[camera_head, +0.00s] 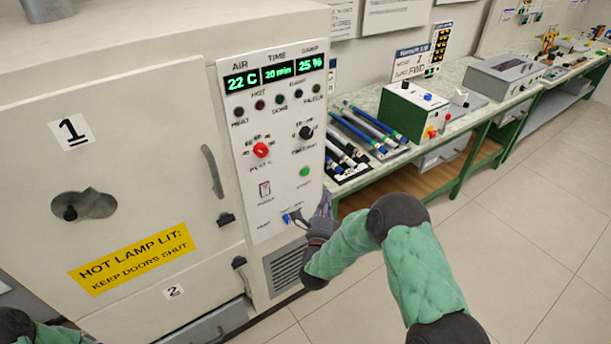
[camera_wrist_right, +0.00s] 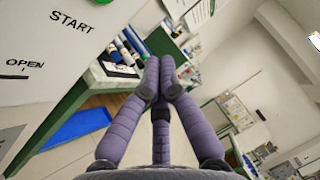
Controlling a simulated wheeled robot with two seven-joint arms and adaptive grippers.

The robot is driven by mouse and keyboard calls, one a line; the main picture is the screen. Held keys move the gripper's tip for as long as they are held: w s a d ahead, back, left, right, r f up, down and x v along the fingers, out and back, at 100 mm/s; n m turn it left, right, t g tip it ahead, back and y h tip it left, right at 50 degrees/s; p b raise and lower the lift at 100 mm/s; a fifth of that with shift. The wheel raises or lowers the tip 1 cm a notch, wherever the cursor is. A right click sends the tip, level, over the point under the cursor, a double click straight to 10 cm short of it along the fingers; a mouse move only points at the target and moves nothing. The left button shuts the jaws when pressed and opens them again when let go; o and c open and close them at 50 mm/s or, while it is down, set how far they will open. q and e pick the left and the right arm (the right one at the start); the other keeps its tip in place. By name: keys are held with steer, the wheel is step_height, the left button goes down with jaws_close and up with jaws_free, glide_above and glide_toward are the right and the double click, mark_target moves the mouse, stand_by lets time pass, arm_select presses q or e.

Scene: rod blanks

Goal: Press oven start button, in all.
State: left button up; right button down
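The oven (camera_head: 150,150) fills the left of the head view. Its control panel (camera_head: 275,150) reads AIR 22 C, TIME 20 min, DAMP 25 %. The round green start button (camera_head: 305,171) sits at the panel's lower right. In the right wrist view, its green edge (camera_wrist_right: 102,2) is cut off at the top, above the word START. My right gripper (camera_head: 324,204) is at the panel's lower right edge, below the button and apart from it. In the wrist view, its purple fingers (camera_wrist_right: 160,75) are together with nothing between them. Only part of my left arm shows at the lower left; its gripper is out of view.
A red knob (camera_head: 261,150), black knob (camera_head: 306,132) and blue switch (camera_head: 286,218) are also on the panel. Oven door 1 has a handle (camera_head: 212,171). A bench (camera_head: 455,124) at right holds rods (camera_head: 375,125) and a green box (camera_head: 410,110). The floor at right is clear.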

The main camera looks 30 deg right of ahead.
mark_target(305, 172)
steer(key=shift+s+d+r, duration=0.1)
steer(key=shift+r, duration=0.15)
steer(key=w+b, duration=0.2)
steer(key=w, duration=0.6)
steer(key=shift+w+a, duration=0.35)
steer(key=shift+w, duration=0.05)
stand_by(1.5)
